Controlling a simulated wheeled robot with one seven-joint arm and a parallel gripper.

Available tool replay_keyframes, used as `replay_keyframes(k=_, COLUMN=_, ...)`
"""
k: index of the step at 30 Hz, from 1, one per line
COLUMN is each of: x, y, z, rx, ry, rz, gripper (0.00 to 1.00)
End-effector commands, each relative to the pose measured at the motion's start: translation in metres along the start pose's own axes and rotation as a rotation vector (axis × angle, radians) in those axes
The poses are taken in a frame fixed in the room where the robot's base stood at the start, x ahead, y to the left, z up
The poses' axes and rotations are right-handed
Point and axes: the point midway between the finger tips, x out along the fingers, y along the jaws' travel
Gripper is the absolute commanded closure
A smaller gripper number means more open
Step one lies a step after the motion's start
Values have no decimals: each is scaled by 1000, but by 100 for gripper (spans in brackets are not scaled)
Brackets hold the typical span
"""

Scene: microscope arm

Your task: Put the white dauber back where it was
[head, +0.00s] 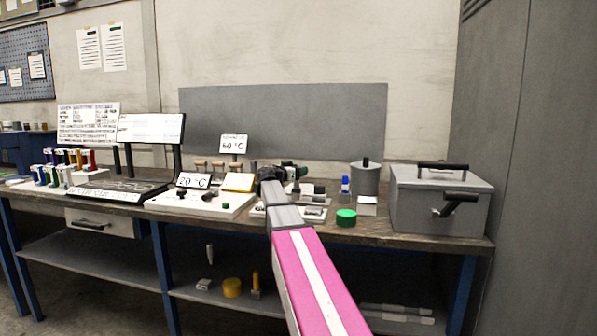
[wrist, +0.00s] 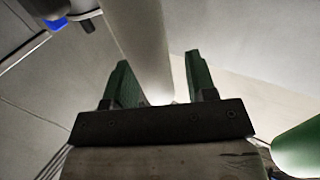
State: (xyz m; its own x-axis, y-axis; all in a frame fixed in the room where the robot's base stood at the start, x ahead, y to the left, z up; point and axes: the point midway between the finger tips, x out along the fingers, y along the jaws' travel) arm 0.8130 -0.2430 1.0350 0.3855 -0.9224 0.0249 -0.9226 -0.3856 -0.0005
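A pale, whitish cylinder (wrist: 140,35), which looks like the white dauber, runs from the top of the wrist view down between my gripper's green fingers (wrist: 160,80). The fingers are apart. The cylinder lies close to the left finger, and a gap shows between it and the right finger. Its lower end is hidden near the palm. In the head view my gripper (head: 290,172) is over the right-middle of the bench, and my arm hides part of what lies there. I cannot make out the dauber in the head view.
A green round piece (head: 346,218), a blue-and-white bottle (head: 345,186), a grey pot (head: 367,181) and a grey metal box (head: 440,205) stand to the right on the bench.

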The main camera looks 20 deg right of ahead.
Motion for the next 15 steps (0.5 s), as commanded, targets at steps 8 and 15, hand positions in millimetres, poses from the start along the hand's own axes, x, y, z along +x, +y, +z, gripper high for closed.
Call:
replay_keyframes(k=8, x=0, y=0, z=0, rx=0, ry=0, rz=0, gripper=49)
replay_keyframes(k=15, x=-13, y=0, z=-2, rx=0, ry=0, rz=-2, gripper=49)
